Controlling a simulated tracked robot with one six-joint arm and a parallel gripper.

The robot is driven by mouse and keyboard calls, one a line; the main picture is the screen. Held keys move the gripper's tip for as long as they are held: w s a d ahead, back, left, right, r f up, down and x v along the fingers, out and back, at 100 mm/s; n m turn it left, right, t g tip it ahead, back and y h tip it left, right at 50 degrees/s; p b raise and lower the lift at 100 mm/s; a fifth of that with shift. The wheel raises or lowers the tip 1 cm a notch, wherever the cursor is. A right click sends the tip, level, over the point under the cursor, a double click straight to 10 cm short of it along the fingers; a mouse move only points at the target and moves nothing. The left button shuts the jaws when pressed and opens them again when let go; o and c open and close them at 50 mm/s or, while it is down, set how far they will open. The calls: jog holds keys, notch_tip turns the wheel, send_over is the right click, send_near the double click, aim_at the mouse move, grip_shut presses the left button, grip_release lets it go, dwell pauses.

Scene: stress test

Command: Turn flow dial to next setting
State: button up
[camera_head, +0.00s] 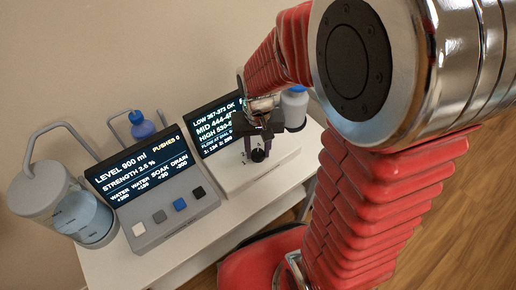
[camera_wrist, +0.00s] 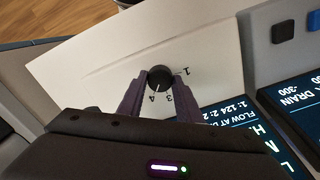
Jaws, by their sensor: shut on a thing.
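The flow dial is a small dark round knob (camera_wrist: 160,77) on a white panel (camera_wrist: 105,55), with the numbers 1, 3 and 4 showing around it in the wrist view. The dial also shows in the head view (camera_head: 258,155), on the white box (camera_head: 270,172). My gripper (camera_wrist: 157,84) has its two dark purple fingers on either side of the knob, shut on it. In the head view my gripper (camera_head: 258,147) comes down on the dial from above. The remaining number is hidden, and I cannot tell which setting the pointer marks.
Behind the dial a screen (camera_head: 215,124) shows LOW, MID and HIGH lines. To the left stands a console (camera_head: 160,205) with several buttons and a LEVEL 900 ml screen.

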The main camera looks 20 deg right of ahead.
aim_at(257, 152)
jog(key=o, duration=1)
jog(key=shift+o, duration=0.2)
jog(key=shift+r, duration=0.1)
notch_tip(257, 152, up, 14)
jog(key=shift+f, duration=0.2)
jog(key=shift+w, duration=0.1)
jog(key=s+r+n+t, duration=0.1)
jog(key=s+r+t, duration=0.1)
jog(key=s, duration=0.3)
jog(key=s+a+r+n+t, duration=0.1)
jog(key=s+r+t, duration=0.2)
jog(key=s, duration=0.2)
jog(key=shift+r+n+t, duration=0.3)
jog(key=shift+n, duration=0.1)
